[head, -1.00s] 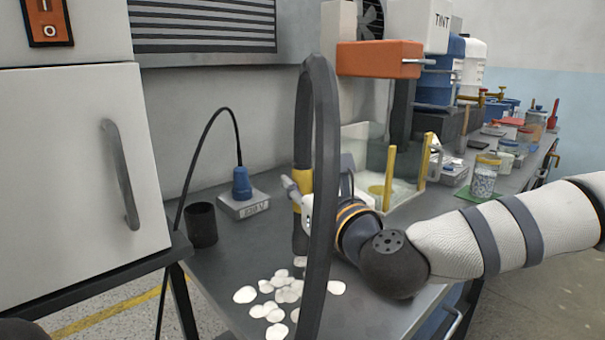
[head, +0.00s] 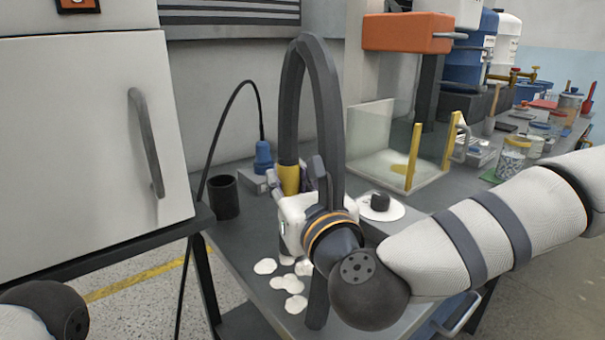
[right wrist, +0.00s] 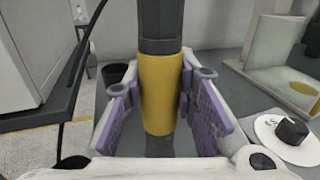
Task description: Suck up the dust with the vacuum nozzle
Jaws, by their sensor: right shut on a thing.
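The vacuum nozzle is a dark upright tube with a yellow band (head: 289,178), joined to a thick grey hose (head: 328,110) that arches over and down to the right. My right gripper (head: 292,190) is shut around the yellow band; the right wrist view shows the purple-padded fingers on both sides of the band (right wrist: 161,95). The dust is several flat white patches (head: 278,283) on the grey bench top, below and in front of the gripper. The gripper and hose hide part of the dust and the nozzle's lower end. My left gripper is out of view.
A black cup (head: 224,198) and a blue plug on a grey box (head: 263,160) stand behind left. A white disc with a black knob (head: 380,203) and a glass-walled tray with yellow posts (head: 415,158) are to the right. A white cabinet (head: 85,140) stands left.

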